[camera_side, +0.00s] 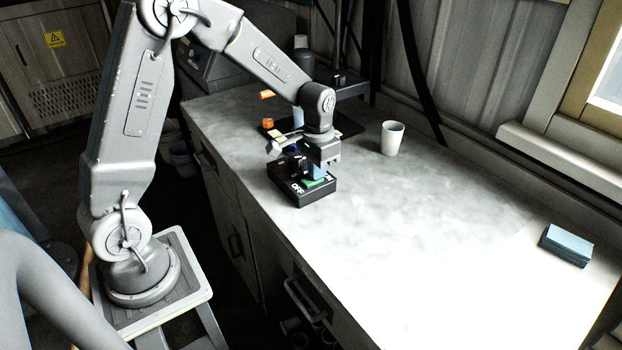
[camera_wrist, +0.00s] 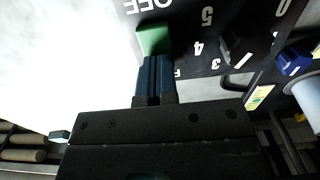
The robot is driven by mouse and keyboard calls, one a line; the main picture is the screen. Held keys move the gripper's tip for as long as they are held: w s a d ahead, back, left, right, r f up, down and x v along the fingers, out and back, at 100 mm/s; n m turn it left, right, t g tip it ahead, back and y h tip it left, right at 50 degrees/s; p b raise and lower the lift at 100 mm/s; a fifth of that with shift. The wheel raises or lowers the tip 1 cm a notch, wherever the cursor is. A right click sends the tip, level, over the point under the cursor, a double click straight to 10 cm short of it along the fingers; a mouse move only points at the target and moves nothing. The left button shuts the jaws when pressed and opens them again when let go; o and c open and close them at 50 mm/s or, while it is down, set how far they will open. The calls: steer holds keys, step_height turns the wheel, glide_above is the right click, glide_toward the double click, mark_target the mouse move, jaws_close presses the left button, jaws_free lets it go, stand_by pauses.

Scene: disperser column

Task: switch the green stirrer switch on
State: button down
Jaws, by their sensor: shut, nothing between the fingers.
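The black control box (camera_side: 291,199) sits near the front edge of the bench, with white lettering on top that includes OFF. The green stirrer switch (camera_side: 314,183) is on it, partly covered by my gripper. In the wrist view the green switch (camera_wrist: 153,39) lies close to the OFF label. My gripper (camera_wrist: 155,60) is shut and empty, with its blue fingertips together at the near edge of the green switch. They look in contact or nearly so. In the side view my gripper (camera_side: 318,172) points down over the box. I cannot tell which way the switch is tipped.
Beside the switch are a black knob (camera_wrist: 235,45) with numbers around it and a blue knob (camera_wrist: 293,60). A white cup (camera_side: 392,138) stands behind the box. A blue stack (camera_side: 566,245) lies far right. The bench between is clear.

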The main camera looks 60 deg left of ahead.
steer(key=shift+r, duration=3.45)
steer(key=shift+s+d+r, duration=0.1)
steer(key=shift+r, duration=0.1)
steer(key=s+d+r+t, duration=0.2)
steer(key=s+r, duration=0.1)
steer(key=s, duration=0.3)
steer(key=s+d+r+t, duration=0.1)
steer(key=s+d+r, duration=0.2)
steer(key=s, duration=0.4)
steer(key=s+d+r+t, duration=0.2)
steer(key=s+d+r, duration=0.1)
steer(key=s, duration=0.4)
steer(key=shift+s+r+t, duration=0.15)
steer(key=shift+r+t, duration=0.15)
